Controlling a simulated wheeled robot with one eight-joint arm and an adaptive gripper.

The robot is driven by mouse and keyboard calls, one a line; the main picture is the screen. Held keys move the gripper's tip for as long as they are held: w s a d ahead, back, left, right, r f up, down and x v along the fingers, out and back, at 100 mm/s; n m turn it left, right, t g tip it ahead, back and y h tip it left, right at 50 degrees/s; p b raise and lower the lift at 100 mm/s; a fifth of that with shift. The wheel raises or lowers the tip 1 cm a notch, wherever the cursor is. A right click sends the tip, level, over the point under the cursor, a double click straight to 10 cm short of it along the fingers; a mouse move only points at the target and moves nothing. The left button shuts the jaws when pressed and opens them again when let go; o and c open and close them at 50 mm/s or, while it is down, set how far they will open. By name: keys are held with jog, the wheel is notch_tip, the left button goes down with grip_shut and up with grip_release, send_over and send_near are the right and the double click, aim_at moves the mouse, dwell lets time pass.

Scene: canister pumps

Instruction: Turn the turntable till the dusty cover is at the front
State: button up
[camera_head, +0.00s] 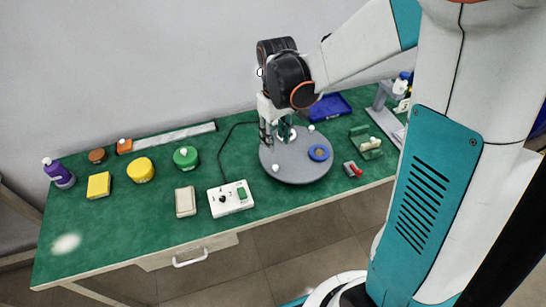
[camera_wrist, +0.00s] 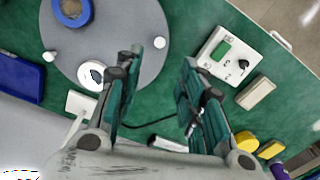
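The round grey turntable (camera_head: 297,174) stands on the green table, and also fills the upper left of the wrist view (camera_wrist: 115,30). A blue ring (camera_head: 318,153) lies on its right side. White knobs stand at its front left (camera_head: 276,167) and back (camera_head: 311,127). A round white part with a dark centre (camera_wrist: 92,75) lies near its edge in the wrist view. My gripper (camera_head: 271,136) points down by the turntable's back-left edge, its fingers (camera_wrist: 162,62) apart with nothing between them. It partly hides that edge in the head view.
A white switch box (camera_head: 231,199) with a green switch and a black cable stands left of the turntable, beside a beige block (camera_head: 185,202). A blue tray (camera_head: 327,107) lies behind. A red-and-grey part (camera_head: 353,169) lies to the right. Coloured containers stand at the left.

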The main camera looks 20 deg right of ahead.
aim_at(275, 166)
notch_tip(275, 166, down, 12)
jog(key=b, duration=0.3)
jog(key=shift+b, duration=0.35)
jog(key=shift+r, duration=0.1)
jog(key=shift+c, duration=0.5)
grip_shut()
